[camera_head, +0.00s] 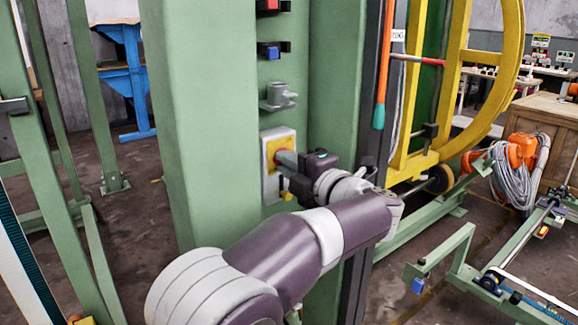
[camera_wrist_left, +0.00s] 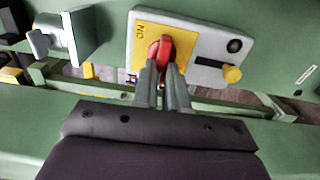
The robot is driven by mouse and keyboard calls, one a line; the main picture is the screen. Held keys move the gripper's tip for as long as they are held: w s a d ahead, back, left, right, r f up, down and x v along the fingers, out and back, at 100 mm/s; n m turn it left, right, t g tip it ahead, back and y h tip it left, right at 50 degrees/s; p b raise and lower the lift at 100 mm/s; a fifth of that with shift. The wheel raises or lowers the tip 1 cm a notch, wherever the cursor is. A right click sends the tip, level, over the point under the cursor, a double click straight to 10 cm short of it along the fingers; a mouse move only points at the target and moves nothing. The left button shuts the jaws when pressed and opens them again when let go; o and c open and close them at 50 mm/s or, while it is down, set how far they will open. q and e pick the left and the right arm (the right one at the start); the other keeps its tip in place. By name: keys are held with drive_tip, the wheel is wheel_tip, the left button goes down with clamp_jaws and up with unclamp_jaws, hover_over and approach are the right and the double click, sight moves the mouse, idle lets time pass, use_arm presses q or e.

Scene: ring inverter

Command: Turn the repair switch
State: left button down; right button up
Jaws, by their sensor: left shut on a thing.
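The repair switch is a red knob (camera_wrist_left: 160,50) on a yellow and grey plate (camera_wrist_left: 193,52), seen close up in the left wrist view. In the head view the same plate (camera_head: 269,187) sits on the green column, low under other controls. My left gripper (camera_wrist_left: 163,72) has its two grey fingers on either side of the red knob and is shut on it. In the head view my left gripper (camera_head: 283,160) reaches the plate from the right, and its fingers hide much of the knob. My right gripper is in neither view.
A yellow peg (camera_wrist_left: 232,74) sticks out of the plate beside the knob. A grey socket (camera_head: 278,96), a blue button (camera_head: 270,52) and a red button (camera_head: 270,5) are above on the green column (camera_head: 190,120). A yellow ring frame (camera_head: 460,90) stands to the right.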

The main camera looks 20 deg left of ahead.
use_arm(q)
drive_tip(key=shift+f, duration=0.1)
drive_tip(key=c, duration=1.2)
unclamp_jaws()
drive_tip(key=shift+o, duration=0.2)
drive_tip(key=p+v, duration=0.1)
drive_tip(key=v, duration=1.1)
drive_tip(key=shift+s+d, duration=0.3)
